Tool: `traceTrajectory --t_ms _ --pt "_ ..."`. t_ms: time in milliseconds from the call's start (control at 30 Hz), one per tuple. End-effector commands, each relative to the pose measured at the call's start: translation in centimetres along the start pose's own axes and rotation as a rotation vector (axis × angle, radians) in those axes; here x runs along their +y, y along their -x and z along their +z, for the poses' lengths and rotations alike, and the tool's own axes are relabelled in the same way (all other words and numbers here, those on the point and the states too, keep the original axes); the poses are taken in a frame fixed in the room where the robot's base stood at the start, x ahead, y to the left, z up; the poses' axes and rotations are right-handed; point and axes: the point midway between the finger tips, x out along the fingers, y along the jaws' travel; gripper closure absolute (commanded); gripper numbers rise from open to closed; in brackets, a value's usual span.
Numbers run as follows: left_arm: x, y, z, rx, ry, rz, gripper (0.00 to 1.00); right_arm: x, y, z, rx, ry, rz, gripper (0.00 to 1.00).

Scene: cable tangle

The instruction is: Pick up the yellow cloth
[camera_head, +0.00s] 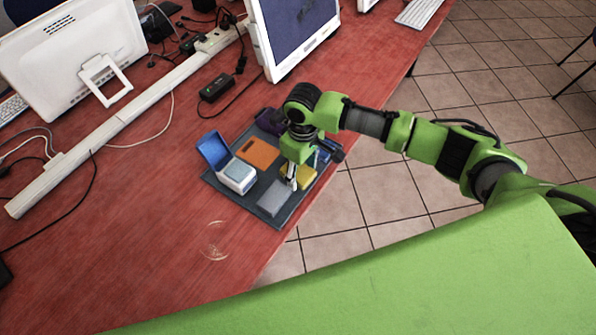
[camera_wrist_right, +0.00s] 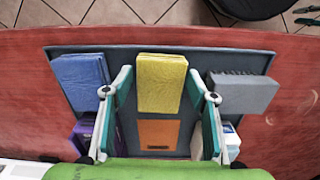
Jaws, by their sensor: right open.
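The yellow cloth (camera_wrist_right: 162,82) is a folded rectangular stack on a dark grey tray (camera_wrist_right: 125,56), at its middle in the right wrist view. In the head view it is partly hidden by my right gripper, and a yellow edge (camera_head: 307,174) shows. My right gripper (camera_head: 291,182) points down over the tray. In the wrist view the right gripper (camera_wrist_right: 160,76) is open, with one finger on each side of the cloth and a gap on both sides. Its height above the cloth is hard to tell. My left gripper is not in view.
Also on the tray are a blue folded cloth (camera_wrist_right: 80,80), a grey block (camera_wrist_right: 243,92), an orange flat item (camera_wrist_right: 158,135), a purple item (camera_head: 268,121) and a white box with a blue lid (camera_head: 238,175). Monitors and cables stand behind. The red table (camera_head: 140,240) is clear at left.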

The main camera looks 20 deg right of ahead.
Motion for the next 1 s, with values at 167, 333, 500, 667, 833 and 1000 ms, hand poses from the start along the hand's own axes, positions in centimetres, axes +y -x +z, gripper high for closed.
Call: traceTrajectory --t_ms 167,333,500,667,833,1000 --pt "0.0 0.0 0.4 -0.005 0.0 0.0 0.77 0.0 0.0 0.0 0.0 0.0 -0.001 0.73" --pt "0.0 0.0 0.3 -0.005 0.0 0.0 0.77 0.0 0.0 0.0 0.0 0.0 0.0 0.74" --pt "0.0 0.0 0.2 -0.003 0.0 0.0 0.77 0.0 0.1 0.0 0.0 0.0 0.0 0.74" --pt "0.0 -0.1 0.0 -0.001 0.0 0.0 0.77 0.0 0.9 0.0 0.0 0.001 -0.001 0.74" --pt "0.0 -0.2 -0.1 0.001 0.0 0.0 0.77 0.0 3.2 -0.2 0.004 0.0 0.0 0.74" --pt "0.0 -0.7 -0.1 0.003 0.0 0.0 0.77 -2.2 6.0 -1.6 0.006 0.005 -0.003 0.74"
